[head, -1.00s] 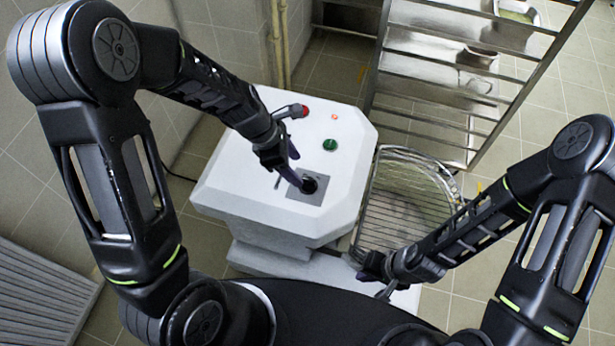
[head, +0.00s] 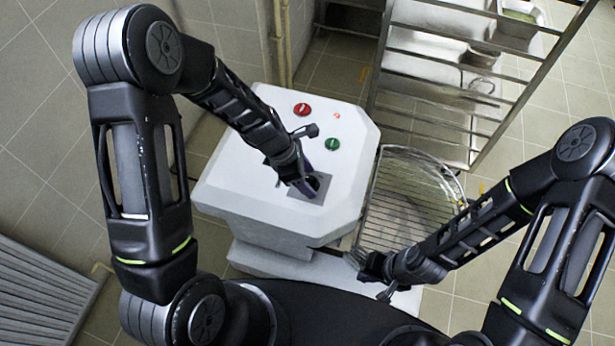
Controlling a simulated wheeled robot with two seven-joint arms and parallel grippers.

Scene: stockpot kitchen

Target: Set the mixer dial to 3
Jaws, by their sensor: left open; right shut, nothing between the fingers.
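The mixer (head: 235,185) is a white-grey housing in the middle of the head view. Its dial (head: 321,182) is black and sits on a dark grey plate (head: 300,190) on the sloped top. My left gripper (head: 309,188) is open, with its fingers over the dial plate right at the dial. The fingers partly hide the dial, so its setting cannot be read, and I cannot tell whether they touch it. My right gripper (head: 377,285) is shut and empty, low beside the mixer's front right.
A red button (head: 301,110), a green button (head: 332,144) and a small red light (head: 337,116) are on the mixer top. A wire guard (head: 410,200) is at the mixer's right. A metal rack (head: 430,80) with pans stands behind it.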

